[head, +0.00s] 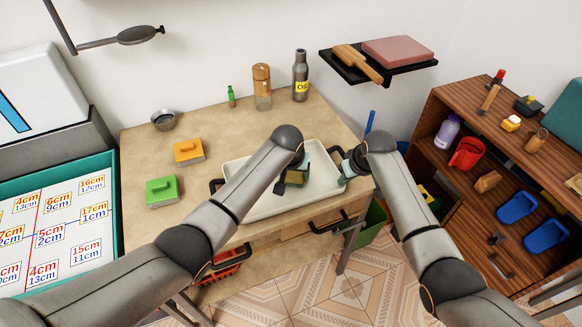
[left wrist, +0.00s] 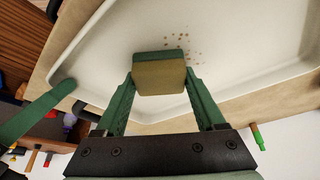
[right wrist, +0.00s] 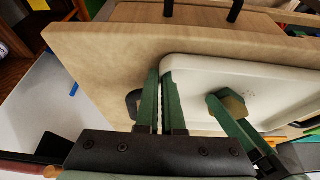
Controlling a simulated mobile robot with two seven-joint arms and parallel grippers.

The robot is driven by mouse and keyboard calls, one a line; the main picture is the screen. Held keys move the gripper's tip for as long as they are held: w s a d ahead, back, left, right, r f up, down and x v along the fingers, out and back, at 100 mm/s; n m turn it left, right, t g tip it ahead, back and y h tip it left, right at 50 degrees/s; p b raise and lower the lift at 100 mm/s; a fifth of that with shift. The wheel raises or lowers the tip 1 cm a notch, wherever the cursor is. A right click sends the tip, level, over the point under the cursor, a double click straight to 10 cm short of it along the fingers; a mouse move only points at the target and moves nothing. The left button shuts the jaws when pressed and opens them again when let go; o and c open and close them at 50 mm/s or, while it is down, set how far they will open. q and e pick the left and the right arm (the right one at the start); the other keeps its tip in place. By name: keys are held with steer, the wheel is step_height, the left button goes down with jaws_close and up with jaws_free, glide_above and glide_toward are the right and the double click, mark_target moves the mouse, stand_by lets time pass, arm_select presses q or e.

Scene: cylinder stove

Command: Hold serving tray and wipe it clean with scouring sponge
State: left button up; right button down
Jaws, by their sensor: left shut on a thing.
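The white serving tray (head: 262,205) lies on the wooden table, with dark handles at its ends. My left gripper (head: 294,175) is over the tray, shut on the scouring sponge (left wrist: 160,76), a yellowish-brown block with a green layer. In the left wrist view the sponge is just beside brown specks (left wrist: 181,42) on the tray's surface; whether it touches the tray is unclear. My right gripper (right wrist: 162,72) is at the tray's right edge, its fingers close together on either side of the tray's wall. The right fingertips are partly hidden in the head view.
A green block (head: 161,191), an orange block (head: 188,151) and a metal bowl (head: 163,120) stand left on the table (head: 215,125). Bottles (head: 300,80) stand at the back. A wooden shelf (head: 440,105) is at the right, and a wall shelf (head: 352,70) is above.

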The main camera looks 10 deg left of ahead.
arm_select(q)
steer(key=shift+s+a, duration=0.5)
steer(key=shift+w+a, duration=0.2)
steer(key=shift+w, duration=0.05)
steer(key=shift+w+a, duration=0.35)
steer(key=shift+w, duration=0.3)
steer(key=shift+w+a, duration=0.35)
steer(key=shift+w, duration=0.3)
steer(key=shift+s+d+f, duration=0.15)
steer(key=shift+s, duration=0.1)
steer(key=shift+s+d, duration=0.4)
steer(key=shift+s, duration=0.25)
steer(key=shift+s+d, duration=0.35)
steer(key=shift+s, duration=0.3)
steer(key=shift+r, duration=4.2)
